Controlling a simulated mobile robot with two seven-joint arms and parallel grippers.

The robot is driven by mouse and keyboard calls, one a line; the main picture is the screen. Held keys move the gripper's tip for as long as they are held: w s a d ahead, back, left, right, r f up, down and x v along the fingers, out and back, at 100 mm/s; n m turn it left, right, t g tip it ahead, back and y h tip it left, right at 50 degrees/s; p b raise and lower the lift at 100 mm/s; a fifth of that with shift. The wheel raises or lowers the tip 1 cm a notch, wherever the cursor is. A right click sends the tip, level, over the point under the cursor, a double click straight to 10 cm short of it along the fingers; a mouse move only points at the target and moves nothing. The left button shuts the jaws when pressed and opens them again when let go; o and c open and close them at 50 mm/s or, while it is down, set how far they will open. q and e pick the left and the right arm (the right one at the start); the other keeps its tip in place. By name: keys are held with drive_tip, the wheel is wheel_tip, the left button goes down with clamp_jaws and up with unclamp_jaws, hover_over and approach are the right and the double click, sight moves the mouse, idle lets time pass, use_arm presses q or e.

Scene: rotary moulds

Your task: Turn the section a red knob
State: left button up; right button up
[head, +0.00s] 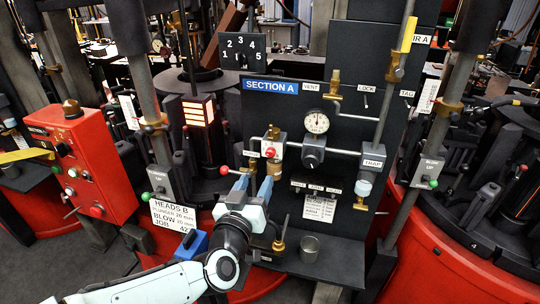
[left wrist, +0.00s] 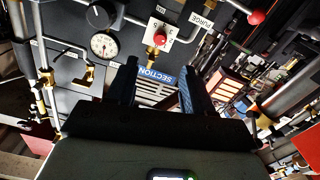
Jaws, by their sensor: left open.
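The section A panel (head: 345,130) is dark, with a blue "SECTION A" sign (head: 270,86). A small red knob (head: 269,152) sits on a white valve block with brass fittings, left of a round gauge (head: 316,122). In the left wrist view, the red knob (left wrist: 160,39) is on its white block above the gap between the fingers, and the picture is upside down. My left gripper (head: 256,181) is open and empty, just below the knob and apart from it. Its two fingers also show in the left wrist view (left wrist: 156,80). My right gripper is not in view.
A red control box (head: 82,160) stands at the left. A horizontal pipe (head: 345,151) and a grey regulator (head: 313,150) stand right of the knob. A grey cup (head: 309,248) sits on the lower ledge.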

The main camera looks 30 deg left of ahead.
sight(270, 155)
use_arm(q)
drive_tip(key=x, duration=1.1)
drive_tip(key=shift+w, duration=0.1)
clamp_jaws()
